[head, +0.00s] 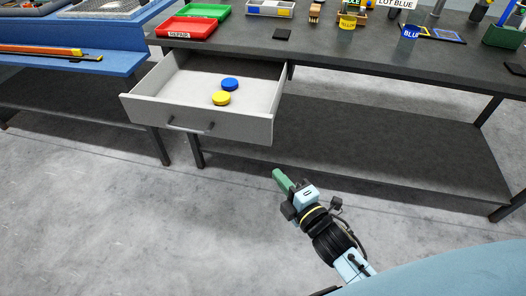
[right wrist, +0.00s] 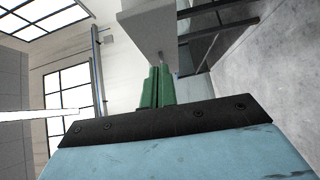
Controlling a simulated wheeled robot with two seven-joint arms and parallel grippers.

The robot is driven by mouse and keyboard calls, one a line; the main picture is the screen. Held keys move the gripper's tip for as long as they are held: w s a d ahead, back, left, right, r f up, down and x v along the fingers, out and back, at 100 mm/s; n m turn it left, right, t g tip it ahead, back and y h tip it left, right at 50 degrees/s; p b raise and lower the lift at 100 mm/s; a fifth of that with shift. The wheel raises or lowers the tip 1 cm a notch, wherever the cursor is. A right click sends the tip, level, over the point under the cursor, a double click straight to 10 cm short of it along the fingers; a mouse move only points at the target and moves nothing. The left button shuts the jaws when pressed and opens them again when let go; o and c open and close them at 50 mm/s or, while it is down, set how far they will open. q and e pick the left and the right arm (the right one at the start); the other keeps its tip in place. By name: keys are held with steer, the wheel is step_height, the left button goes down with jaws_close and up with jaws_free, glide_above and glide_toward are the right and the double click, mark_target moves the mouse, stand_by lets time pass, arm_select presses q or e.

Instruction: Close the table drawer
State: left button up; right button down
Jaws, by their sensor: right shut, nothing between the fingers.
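The table drawer (head: 195,118) is pulled out from under the dark table, at the upper left of the head view. It is light grey with a metal handle (head: 190,127) on its front. In the right wrist view the shut fingers (right wrist: 158,88) point toward the drawer's pale underside or front (right wrist: 147,28). My left gripper is out of view.
The dark table (head: 350,60) carries a red tray (head: 187,28), a green tray (head: 205,12), a blue cup (head: 409,36) and other small items. A lower shelf (head: 390,145) runs beneath it. A blue bench (head: 75,60) stands at the left. The floor in front is clear.

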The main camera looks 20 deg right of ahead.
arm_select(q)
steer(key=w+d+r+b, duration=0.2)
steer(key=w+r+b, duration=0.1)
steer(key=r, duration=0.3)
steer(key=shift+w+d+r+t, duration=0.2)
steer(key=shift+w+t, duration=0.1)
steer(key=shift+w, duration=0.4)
arm_select(e)
steer(key=shift+w+d+r, duration=0.1)
steer(key=shift+w+r, duration=0.05)
steer(key=shift+w, duration=2.05)
steer(key=shift+w+r, duration=0.1)
steer(key=shift+w, duration=2.15)
steer(key=shift+w+d+r, duration=0.1)
steer(key=shift+w+r, duration=0.05)
steer(key=shift+w, duration=2.05)
